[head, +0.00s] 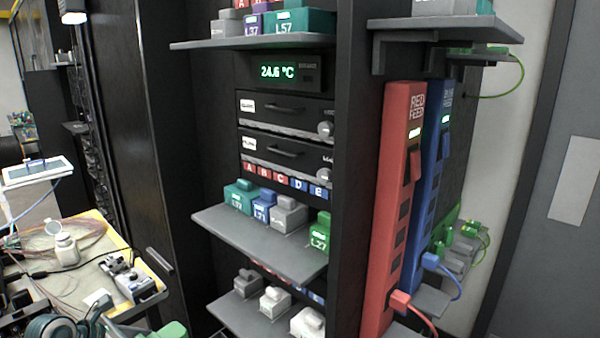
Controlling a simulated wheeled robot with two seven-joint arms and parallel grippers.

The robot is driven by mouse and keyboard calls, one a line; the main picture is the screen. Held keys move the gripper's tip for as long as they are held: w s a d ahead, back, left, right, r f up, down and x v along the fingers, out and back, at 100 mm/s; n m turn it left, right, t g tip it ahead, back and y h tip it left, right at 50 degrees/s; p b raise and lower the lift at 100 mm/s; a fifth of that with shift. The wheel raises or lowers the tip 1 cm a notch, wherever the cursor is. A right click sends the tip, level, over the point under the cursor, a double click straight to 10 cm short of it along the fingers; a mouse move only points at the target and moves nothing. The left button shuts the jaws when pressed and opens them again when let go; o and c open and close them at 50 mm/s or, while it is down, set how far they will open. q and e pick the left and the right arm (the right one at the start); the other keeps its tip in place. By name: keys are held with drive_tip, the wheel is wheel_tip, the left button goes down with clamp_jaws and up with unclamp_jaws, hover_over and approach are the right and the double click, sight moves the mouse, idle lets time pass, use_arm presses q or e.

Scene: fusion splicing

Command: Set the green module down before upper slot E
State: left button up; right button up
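A green module (320,233) marked 27 stands upright at the right end of the upper grey shelf (270,245), near its front right edge. It is below the right end of a strip of red and blue letter labels (285,179); the last label on the right appears to be E. To its left on the same shelf are a teal module (240,196), a blue module (264,207) and a grey module (289,213). No gripper of mine can be made out in the head view.
A lower shelf (250,318) holds several pale grey modules. A red power strip (393,215) and a blue one (427,190) stand upright right of the shelves, with plugged cables. A cluttered bench (125,240) is at the left. A shelf (250,42) with modules is above.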

use_arm(q)
drive_tip(key=s+d+r+m, duration=0.1)
drive_tip(key=s+d+r, duration=0.2)
drive_tip(key=d, duration=0.3)
drive_tip(key=s+d+r+m+g+h, duration=0.1)
drive_tip(key=s+d+r+m, duration=0.1)
drive_tip(key=s+d+r, duration=0.2)
drive_tip(key=s+d+r+m+g+h, duration=0.1)
drive_tip(key=s+d+r, duration=0.3)
drive_tip(key=d, duration=0.5)
drive_tip(key=shift+s+d+r, duration=0.2)
drive_tip(key=shift+s+d, duration=0.15)
drive_tip(key=shift+d, duration=0.05)
drive_tip(key=shift+a+r, duration=0.1)
